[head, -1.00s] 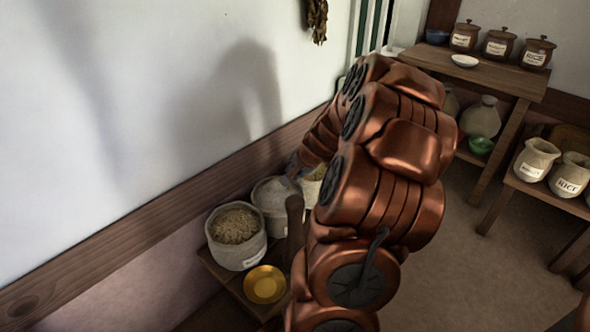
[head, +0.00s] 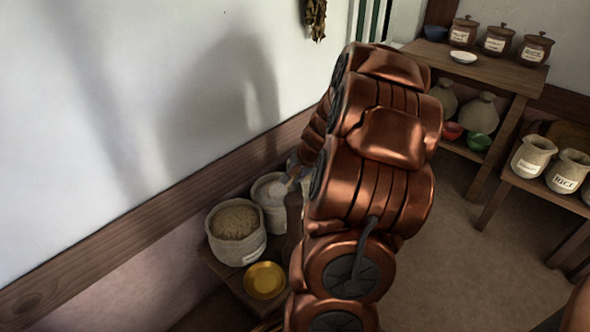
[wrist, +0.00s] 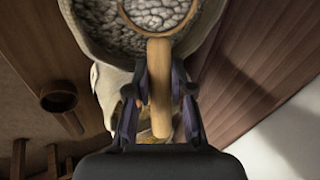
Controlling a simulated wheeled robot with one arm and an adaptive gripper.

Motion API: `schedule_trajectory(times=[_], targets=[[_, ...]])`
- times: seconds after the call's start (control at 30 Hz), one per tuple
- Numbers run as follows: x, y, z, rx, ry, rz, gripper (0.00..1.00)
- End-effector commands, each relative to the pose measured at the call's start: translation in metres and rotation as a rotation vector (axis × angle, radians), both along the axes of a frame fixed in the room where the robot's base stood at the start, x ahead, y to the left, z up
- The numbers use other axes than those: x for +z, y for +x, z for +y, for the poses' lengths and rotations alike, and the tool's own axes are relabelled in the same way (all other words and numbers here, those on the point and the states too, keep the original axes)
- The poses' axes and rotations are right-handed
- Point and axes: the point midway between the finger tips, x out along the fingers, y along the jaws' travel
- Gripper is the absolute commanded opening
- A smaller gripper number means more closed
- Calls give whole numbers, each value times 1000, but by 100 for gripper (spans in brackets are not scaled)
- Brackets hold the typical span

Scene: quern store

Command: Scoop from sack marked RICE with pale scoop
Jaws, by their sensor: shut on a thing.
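My gripper (wrist: 158,82) is shut on the handle of a pale wooden scoop (wrist: 159,65). The scoop's round bowl is at the top of the wrist view, over or in an open sack (wrist: 84,48) of pale grey-white grains (wrist: 97,22). Pale grains show inside the bowl's rim; I cannot tell how deep it sits. In the head view my arm hides most of the gripper and scoop. A sack with white contents (head: 268,191) stands beside a sack of tan grain (head: 236,226). No readable RICE label shows on a sack.
A yellow dish (head: 265,280) sits on the low bench (head: 226,272) before the sacks, close to the wall. Lidded jars (head: 497,42) stand on a table behind. Open floor (head: 450,260) lies between.

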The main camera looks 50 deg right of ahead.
Motion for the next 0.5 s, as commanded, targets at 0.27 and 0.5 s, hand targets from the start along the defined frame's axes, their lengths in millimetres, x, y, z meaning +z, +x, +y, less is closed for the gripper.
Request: schedule_trajectory(times=[0.27,0.5], targets=[[1,4,-4,0,57,60,0],[0,4,-4,2,87,88,0]])
